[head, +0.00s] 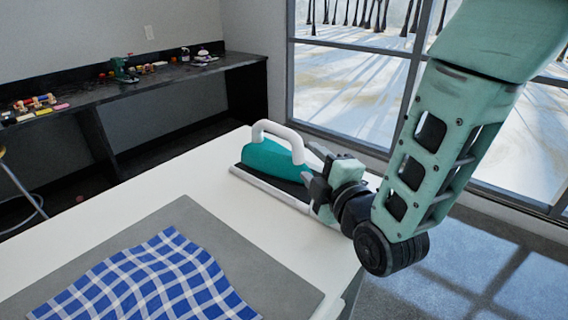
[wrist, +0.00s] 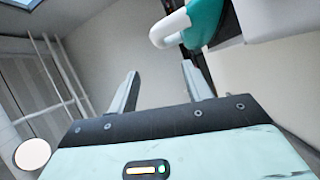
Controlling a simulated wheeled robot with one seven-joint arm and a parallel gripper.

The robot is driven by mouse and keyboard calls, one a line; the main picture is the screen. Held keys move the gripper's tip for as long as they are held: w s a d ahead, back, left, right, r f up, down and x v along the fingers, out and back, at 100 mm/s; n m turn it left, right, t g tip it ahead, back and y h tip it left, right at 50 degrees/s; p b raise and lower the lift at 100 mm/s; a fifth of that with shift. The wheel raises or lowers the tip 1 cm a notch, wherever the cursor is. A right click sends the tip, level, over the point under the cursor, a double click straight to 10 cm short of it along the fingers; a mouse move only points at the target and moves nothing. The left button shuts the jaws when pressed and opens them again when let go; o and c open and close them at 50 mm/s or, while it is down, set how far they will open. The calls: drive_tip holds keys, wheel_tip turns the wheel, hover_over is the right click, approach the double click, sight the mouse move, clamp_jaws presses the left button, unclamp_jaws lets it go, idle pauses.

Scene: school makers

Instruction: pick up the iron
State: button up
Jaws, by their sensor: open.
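The iron (head: 268,161) is teal with a white looped handle and a pale base. It sits at the far right part of the white table in the head view. My gripper (head: 316,172) is at the iron's right end in that view, and it hides part of that end. In the wrist view the iron (wrist: 204,22) shows at the top right, with its white handle end beyond the fingers. My gripper (wrist: 160,85) is open there, with nothing between its two fingers. I cannot tell whether it touches the iron.
A grey mat (head: 262,282) with a blue and white checked cloth (head: 150,280) lies on the white table (head: 195,170) at the front. A dark bench (head: 140,85) with small items stands along the back wall. Large windows (head: 350,80) are behind my arm.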

sight(283, 134)
drive_tip(key=p+x, duration=0.3)
drive_tip(key=x, duration=1.2)
drive_tip(key=shift+w+a+r+p, duration=0.1)
drive_tip(key=shift+p, duration=0.2)
clamp_jaws()
idle(0.6)
drive_tip(key=shift+r, duration=0.1)
